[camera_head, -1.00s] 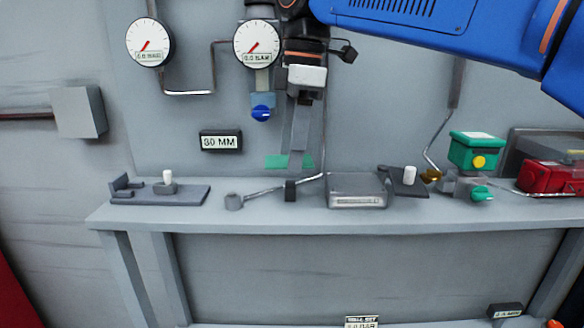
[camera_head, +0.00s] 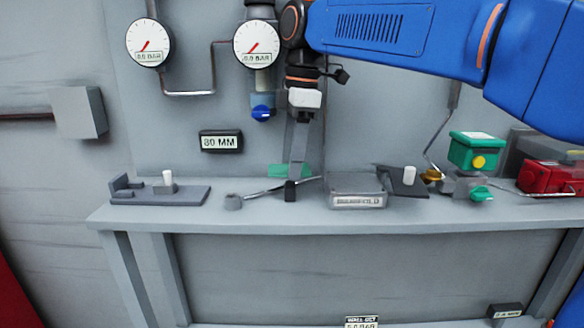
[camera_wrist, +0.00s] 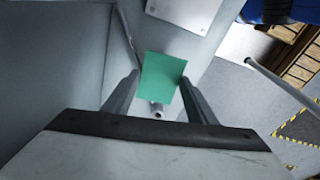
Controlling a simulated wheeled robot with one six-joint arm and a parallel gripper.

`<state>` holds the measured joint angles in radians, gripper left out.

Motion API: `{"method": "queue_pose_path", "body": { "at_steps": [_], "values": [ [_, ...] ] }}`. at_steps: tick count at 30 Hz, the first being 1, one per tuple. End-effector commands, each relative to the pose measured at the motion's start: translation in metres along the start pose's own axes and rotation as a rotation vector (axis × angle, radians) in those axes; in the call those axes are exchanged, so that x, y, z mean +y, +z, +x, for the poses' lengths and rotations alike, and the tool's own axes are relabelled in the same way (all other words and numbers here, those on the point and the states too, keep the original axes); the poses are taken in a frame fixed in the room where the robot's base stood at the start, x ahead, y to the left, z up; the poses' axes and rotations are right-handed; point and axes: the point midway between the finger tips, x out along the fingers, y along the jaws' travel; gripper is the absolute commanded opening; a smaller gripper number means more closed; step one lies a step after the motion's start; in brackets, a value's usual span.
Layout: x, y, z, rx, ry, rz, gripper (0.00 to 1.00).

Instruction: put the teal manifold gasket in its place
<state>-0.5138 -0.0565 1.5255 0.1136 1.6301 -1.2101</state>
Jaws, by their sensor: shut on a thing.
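The teal manifold gasket (camera_head: 275,171) is a thin flat teal piece held between the fingers of my gripper (camera_head: 297,168), just above or behind the shelf level in the head view. In the wrist view the gasket (camera_wrist: 163,80) is a plain teal rectangle between the two fingers of my gripper (camera_wrist: 158,90). The grey manifold block (camera_head: 357,189), with a label on its front, sits on the shelf to the right of the gripper. A pale grey plate (camera_wrist: 185,12) lies beyond the gasket in the wrist view; I cannot tell whether it is the manifold.
The grey shelf (camera_head: 250,220) carries a dark fixture with a white peg (camera_head: 160,192) at left. A second white-pegged plate (camera_head: 408,180) and green valve (camera_head: 475,152) stand right.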

Motion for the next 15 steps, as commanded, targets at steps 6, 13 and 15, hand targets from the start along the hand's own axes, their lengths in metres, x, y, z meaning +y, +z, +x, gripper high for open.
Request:
{"method": "queue_pose_path", "body": {
  "at_steps": [6, 13, 15],
  "values": [
    [0.004, 0.004, 0.023, 0.000, -0.001, 0.001, 0.30],
    [0.004, 0.004, 0.024, 0.000, 0.000, 0.000, 0.30],
    [0.004, 0.004, 0.025, 0.000, -0.001, 0.000, 0.30]
  ]
}}
